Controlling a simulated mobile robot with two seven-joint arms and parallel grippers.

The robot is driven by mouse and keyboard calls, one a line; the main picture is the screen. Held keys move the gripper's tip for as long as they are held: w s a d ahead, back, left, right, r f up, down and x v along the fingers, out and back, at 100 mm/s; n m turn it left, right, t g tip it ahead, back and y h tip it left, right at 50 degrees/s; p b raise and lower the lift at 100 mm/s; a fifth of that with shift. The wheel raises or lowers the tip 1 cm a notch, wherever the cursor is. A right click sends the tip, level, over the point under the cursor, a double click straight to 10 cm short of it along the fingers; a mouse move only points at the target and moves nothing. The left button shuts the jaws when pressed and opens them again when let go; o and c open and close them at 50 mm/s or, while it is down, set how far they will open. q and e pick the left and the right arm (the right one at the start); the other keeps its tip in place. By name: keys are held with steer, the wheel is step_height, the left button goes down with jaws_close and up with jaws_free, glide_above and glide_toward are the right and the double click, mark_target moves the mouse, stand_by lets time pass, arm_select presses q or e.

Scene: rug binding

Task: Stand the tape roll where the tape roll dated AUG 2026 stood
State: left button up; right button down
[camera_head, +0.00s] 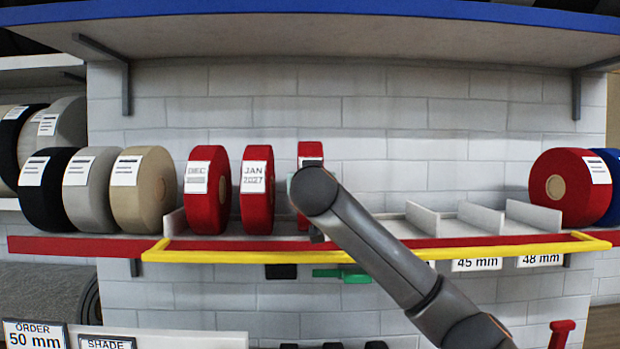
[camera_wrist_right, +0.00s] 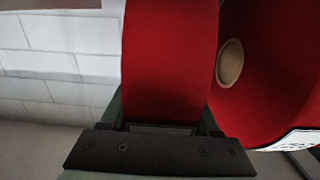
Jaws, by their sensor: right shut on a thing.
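My right gripper (camera_head: 306,180) is shut on a red tape roll (camera_head: 311,149), upright at the shelf, right of the roll marked JAN 2027. My wrist hides most of this roll and its label, so its date cannot be read. In the right wrist view the held roll (camera_wrist_right: 168,60) fills the space between the fingers of the gripper (camera_wrist_right: 163,122). A red roll marked JAN 2027 (camera_head: 257,205) and one marked DEC (camera_head: 207,211), year unclear, stand to the left. No AUG 2026 label is readable. My left gripper is not in view.
A yellow rail (camera_head: 200,254) runs along the shelf front. Grey dividers (camera_head: 422,219) with empty slots lie to the right, then another red roll (camera_head: 566,200) and a blue one (camera_head: 607,170). Black, grey and tan rolls (camera_head: 142,205) stand at left. An upper shelf (camera_head: 350,40) overhangs.

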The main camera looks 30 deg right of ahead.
steer(key=shift+s+a, duration=0.1)
steer(key=shift+f, duration=0.1)
steer(key=shift+f, duration=0.15)
steer(key=shift+c, duration=0.6)
jaws_free()
steer(key=shift+f, duration=0.1)
steer(key=b+v, duration=0.4)
steer(key=v, duration=0.8)
steer(key=shift+b, duration=0.35)
steer(key=shift+s, duration=0.1)
